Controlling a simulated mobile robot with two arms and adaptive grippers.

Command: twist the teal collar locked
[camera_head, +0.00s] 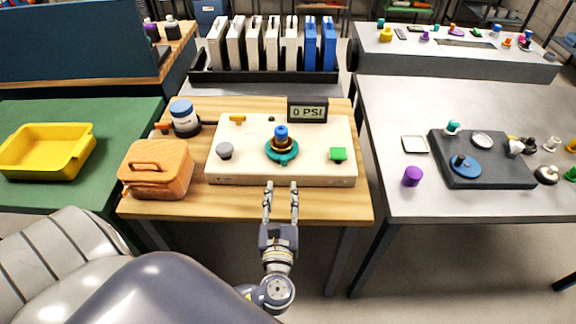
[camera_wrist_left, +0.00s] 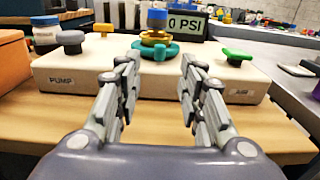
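The teal collar (camera_head: 282,152) is a ring with small lugs, around the base of a brass-and-blue fitting (camera_head: 281,135) on the white panel box (camera_head: 240,172). In the left wrist view the collar (camera_wrist_left: 153,52) lies straight ahead, beyond the fingertips. My left gripper (camera_head: 282,186) is open and empty, in front of the box's near edge, apart from the collar. In the wrist view its two fingers (camera_wrist_left: 158,62) stand wide on either side. The display (camera_head: 308,110) behind the fitting reads 0 PSI. My right gripper is not in view.
On the box are a grey knob (camera_head: 224,150) labelled PUMP, a green knob (camera_head: 338,154) and a yellow handle (camera_head: 237,119). An orange case (camera_head: 157,170) and a blue-and-white jar (camera_head: 184,117) stand to the left. Bare wood (camera_head: 220,206) lies in front of the box.

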